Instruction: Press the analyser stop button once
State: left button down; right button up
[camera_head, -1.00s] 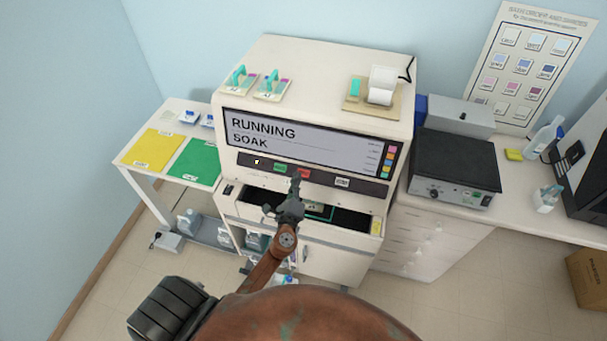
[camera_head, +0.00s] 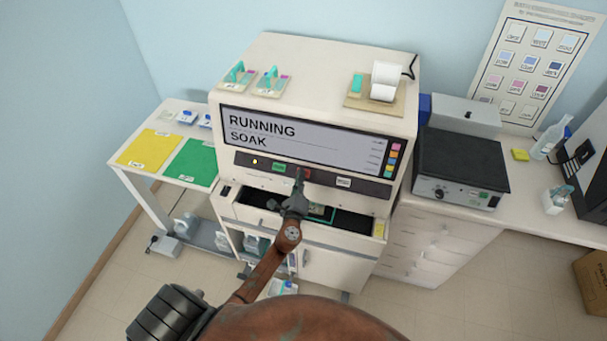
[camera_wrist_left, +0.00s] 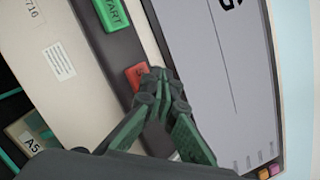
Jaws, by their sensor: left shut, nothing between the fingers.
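The analyser (camera_head: 230,185) is a cream machine whose screen (camera_head: 300,140) reads RUNNING SOAK. Below the screen is a dark button strip with a green START button (camera_head: 279,168) and a red button (camera_head: 307,174) to its right. In the left wrist view the red button (camera_wrist_left: 134,76) is partly covered by the fingertips, and the green button (camera_wrist_left: 112,14) shows clear. My left gripper (camera_head: 299,174) is shut and empty, its tips at the red button. In the left wrist view the closed fingertips (camera_wrist_left: 158,76) overlap the button's edge; I cannot tell whether they touch it. My right gripper is not in view.
An open drawer-like bay (camera_head: 345,222) lies below the strip. A white-labelled button (camera_head: 343,183) sits farther right. Racks and a printer (camera_head: 384,82) stand on top. Yellow (camera_head: 150,149) and green mats lie on the left bench; a black-topped device (camera_head: 460,160) stands right.

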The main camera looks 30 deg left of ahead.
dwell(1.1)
pick_arm(q)
jog(key=shift+w+f+b, duration=0.25)
jog(key=shift+f+b, duration=0.05)
jog(key=shift+b, duration=0.2)
jog(key=shift+a, duration=0.1)
